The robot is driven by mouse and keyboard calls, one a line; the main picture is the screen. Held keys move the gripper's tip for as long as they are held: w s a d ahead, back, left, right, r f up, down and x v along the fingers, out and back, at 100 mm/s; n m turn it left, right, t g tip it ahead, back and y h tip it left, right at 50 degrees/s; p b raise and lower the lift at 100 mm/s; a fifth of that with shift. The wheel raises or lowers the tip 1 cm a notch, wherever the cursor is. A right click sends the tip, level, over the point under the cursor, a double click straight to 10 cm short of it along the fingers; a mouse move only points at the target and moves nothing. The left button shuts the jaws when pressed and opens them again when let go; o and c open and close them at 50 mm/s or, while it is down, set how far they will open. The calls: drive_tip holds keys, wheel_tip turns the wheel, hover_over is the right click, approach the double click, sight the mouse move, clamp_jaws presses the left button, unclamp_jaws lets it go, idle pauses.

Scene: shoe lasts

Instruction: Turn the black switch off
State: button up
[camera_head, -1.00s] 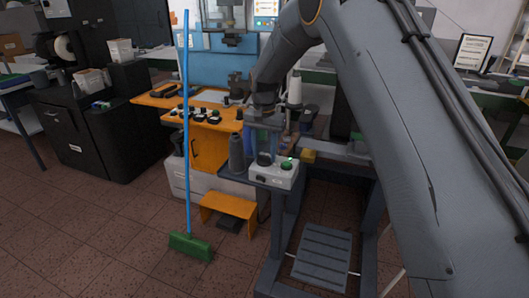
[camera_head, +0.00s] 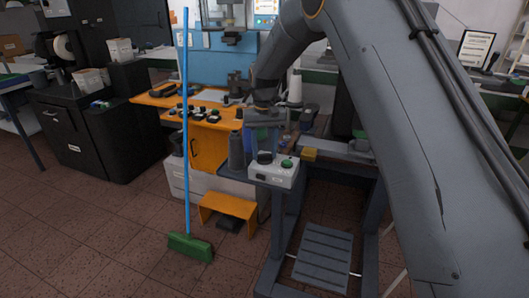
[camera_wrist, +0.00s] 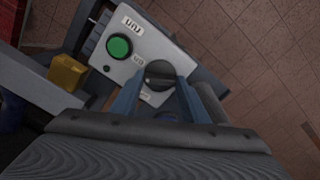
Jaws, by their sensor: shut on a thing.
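The black switch (camera_wrist: 160,75) is a round rotary knob on a light grey control box (camera_wrist: 142,45), seen in the wrist view. My gripper (camera_wrist: 160,88) has its two blue-grey fingers on either side of the knob and is shut on it. The box also carries a green round button (camera_wrist: 119,46) and white labels, too small to read surely. In the head view the control box (camera_head: 284,175) sits at the near corner of the machine table, with the black switch (camera_head: 264,157) under my gripper (camera_head: 264,145).
A yellow block (camera_wrist: 67,72) lies beside the box. A dark grey thread cone (camera_head: 236,152) stands left of the box. A blue-handled green broom (camera_head: 190,246) and an orange step stool (camera_head: 228,206) stand on the tiled floor to the left.

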sight(265, 154)
drive_tip(key=n+b, duration=0.1)
drive_tip(key=n, duration=0.5)
drive_tip(key=n+b, duration=0.1)
drive_tip(key=n, duration=0.4)
drive_tip(key=shift+w+r+n, duration=0.1)
drive_tip(key=shift+n, duration=0.3)
idle(0.3)
drive_tip(key=o, duration=1.1)
drive_tip(key=shift+c, duration=0.2)
drive_tip(key=shift+r+b, duration=1)
drive_tip(key=shift+r, duration=2.9)
